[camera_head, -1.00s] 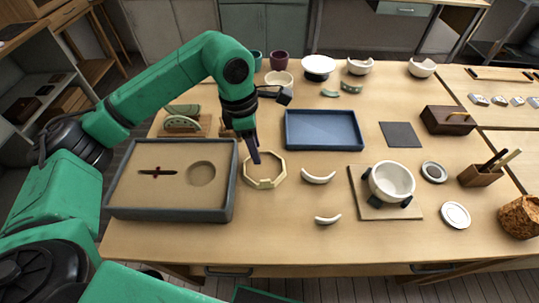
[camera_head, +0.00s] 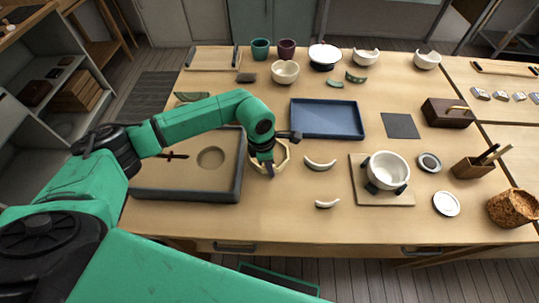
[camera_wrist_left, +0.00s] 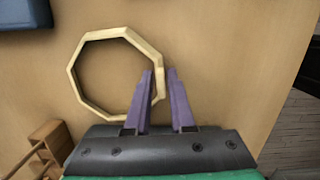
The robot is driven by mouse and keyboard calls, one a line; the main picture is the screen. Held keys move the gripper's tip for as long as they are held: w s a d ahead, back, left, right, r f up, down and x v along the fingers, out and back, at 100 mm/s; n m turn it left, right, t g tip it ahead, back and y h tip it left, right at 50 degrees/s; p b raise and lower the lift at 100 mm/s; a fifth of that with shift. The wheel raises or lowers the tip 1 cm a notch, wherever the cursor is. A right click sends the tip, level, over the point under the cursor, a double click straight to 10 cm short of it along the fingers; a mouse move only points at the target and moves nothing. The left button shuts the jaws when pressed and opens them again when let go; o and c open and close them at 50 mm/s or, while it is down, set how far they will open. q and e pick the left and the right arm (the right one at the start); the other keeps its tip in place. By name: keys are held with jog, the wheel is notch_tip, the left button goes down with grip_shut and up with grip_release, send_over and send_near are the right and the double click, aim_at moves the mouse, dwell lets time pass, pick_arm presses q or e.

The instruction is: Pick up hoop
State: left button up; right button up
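The hoop is a pale wooden eight-sided ring (camera_head: 287,156) lying flat on the table, right of the grey-rimmed tray. My left gripper (camera_head: 269,171) points down at the hoop's near side, and the arm hides part of the ring. In the left wrist view the whole hoop (camera_wrist_left: 75,83) shows. The purple fingers of my left gripper (camera_wrist_left: 161,80) straddle its right-hand rim, one inside the ring and one outside. They stand apart, with the rim between them; any contact is hard to judge. My right gripper is not in view.
The grey-rimmed tray (camera_head: 187,197) lies close left of the hoop. A blue tray (camera_head: 328,119) lies behind it on the right. Pale curved shards (camera_head: 320,164) and a white bowl on a board (camera_head: 388,168) stand to the right. The table between hoop and front edge is clear.

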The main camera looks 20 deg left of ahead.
pick_arm(q)
grip_shut()
jog(key=shift+r, duration=0.1)
